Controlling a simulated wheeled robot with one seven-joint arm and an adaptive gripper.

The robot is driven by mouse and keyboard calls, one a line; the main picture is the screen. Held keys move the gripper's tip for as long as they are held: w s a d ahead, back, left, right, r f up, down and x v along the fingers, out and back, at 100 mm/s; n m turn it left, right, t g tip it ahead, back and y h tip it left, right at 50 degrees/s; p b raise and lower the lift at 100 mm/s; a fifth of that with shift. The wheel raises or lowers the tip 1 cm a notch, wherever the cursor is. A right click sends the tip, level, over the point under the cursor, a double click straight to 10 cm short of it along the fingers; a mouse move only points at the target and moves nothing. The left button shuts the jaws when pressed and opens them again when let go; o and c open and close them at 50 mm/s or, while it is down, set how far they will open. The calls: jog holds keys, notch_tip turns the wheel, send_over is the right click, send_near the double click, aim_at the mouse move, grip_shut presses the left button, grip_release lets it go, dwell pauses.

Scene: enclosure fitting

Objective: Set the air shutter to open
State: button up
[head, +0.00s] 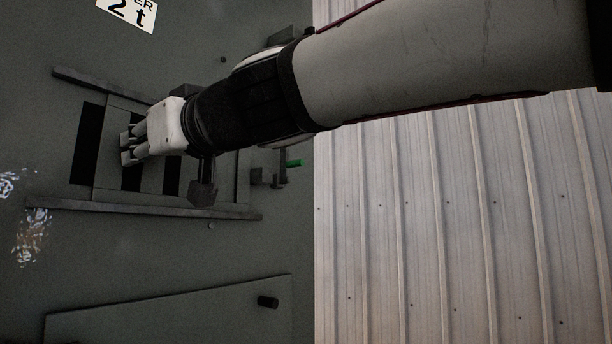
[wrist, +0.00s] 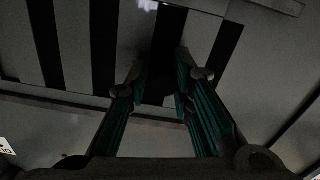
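The air shutter (head: 105,150) is a grey slatted plate on a dark grey-green wall, between two rails. Black slots show between its slats, so it looks at least partly open; its exact setting cannot be told. My gripper (head: 128,147) is in front of the slats in the head view. In the wrist view, my gripper (wrist: 163,70) has two green-lined fingers with a gap between the tips. A black slot and grey slat show beyond the gap, and I see nothing clearly held. A dark block (head: 203,190) shows just below my wrist; my arm hides part of the shutter.
The upper rail (head: 85,80) and lower rail (head: 130,209) stand out from the wall. A small green tab (head: 294,163) sits on a bracket to the right. Below is a panel with a dark knob (head: 268,302). Ribbed pale sheeting (head: 450,220) fills the right side.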

jog(key=shift+o, duration=0.6)
jog(key=shift+w+f, duration=0.1)
jog(key=shift+w, duration=0.05)
jog(key=shift+d, duration=0.1)
jog(key=v, duration=1.2)
